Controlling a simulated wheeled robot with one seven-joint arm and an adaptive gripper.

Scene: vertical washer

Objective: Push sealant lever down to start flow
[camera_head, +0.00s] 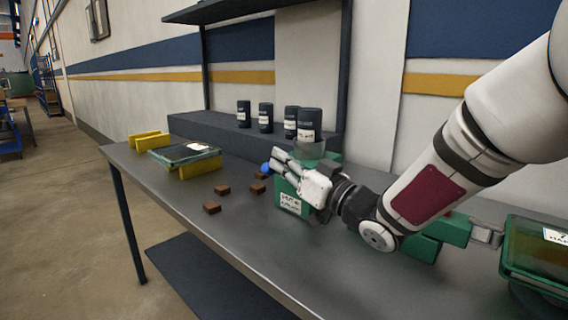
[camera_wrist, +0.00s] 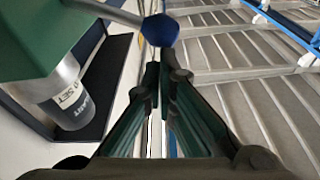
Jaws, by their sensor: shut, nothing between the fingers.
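The sealant dispenser is a green box (camera_head: 290,204) with a white label on its front, standing on the grey bench; my gripper and arm hide part of it. Its lever ends in a blue ball knob (camera_head: 266,167), left of the dispenser. In the wrist view the blue knob (camera_wrist: 160,30) sits on a grey lever rod (camera_wrist: 108,12) coming from the upper left, beside the green body (camera_wrist: 40,38). My gripper (camera_head: 277,160) is shut and empty, with its fingertips close to the knob. In the wrist view the fingertips (camera_wrist: 160,72) appear just below it; contact cannot be told.
Several dark cans (camera_head: 265,117) stand on the raised dark ledge (camera_head: 205,130) behind. Small brown blocks (camera_head: 222,190) lie left of the dispenser. A glass-topped green tray (camera_head: 184,153) on yellow supports (camera_head: 200,168) is farther left. Another green case (camera_head: 535,250) is at right.

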